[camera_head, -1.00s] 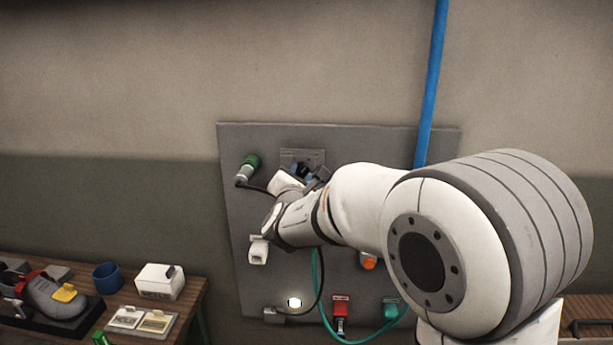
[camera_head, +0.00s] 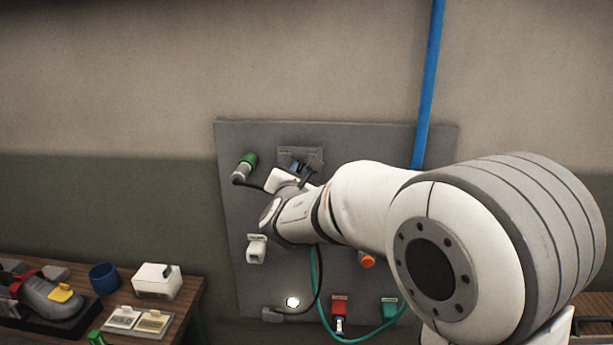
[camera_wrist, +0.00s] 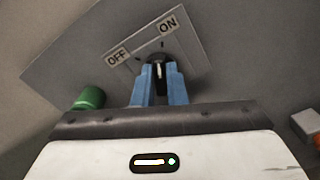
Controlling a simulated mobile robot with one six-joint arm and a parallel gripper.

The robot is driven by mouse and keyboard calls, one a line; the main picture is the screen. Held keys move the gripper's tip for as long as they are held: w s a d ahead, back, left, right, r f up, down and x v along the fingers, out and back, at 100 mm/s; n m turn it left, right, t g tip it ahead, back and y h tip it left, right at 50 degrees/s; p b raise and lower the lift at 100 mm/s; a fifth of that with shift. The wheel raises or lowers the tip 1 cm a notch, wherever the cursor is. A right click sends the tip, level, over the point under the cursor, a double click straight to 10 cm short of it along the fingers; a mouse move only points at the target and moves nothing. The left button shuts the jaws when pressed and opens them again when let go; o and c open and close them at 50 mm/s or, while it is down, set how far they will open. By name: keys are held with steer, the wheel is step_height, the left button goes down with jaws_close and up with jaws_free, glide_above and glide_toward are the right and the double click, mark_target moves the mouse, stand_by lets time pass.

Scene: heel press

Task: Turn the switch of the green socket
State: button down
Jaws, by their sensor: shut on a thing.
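The switch plate (camera_head: 312,153) is on the grey wall panel, right of the green socket (camera_head: 249,160). In the wrist view, the plate (camera_wrist: 62,76) carries an OFF label and an ON label. My gripper (camera_wrist: 159,74) has its blue fingers shut on the dark switch knob (camera_wrist: 159,65), one finger on each side. The knob's pale mark appears to point closer to the tick by ON than the one by OFF; the fingers hide part of the knob. The green socket, with a grey plug and black cable in the head view, also shows in the wrist view (camera_wrist: 90,98).
A wooden table (camera_head: 190,298) with several items stands lower left. A blue pipe (camera_head: 431,85) runs above.

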steer(key=n, duration=0.4)
steer(key=n+b, duration=0.1)
steer(key=n, duration=0.3)
steer(key=f+n, duration=0.1)
steer(key=n, duration=0.3)
steer(key=shift+a+b, duration=0.1)
steer(key=shift+b, duration=0.3)
stand_by(0.3)
steer(key=c, duration=1.5)
jaws_free()
steer(key=shift+r, duration=0.1)
steer(key=shift+o, duration=0.2)
steer(key=shift+r, duration=0.1)
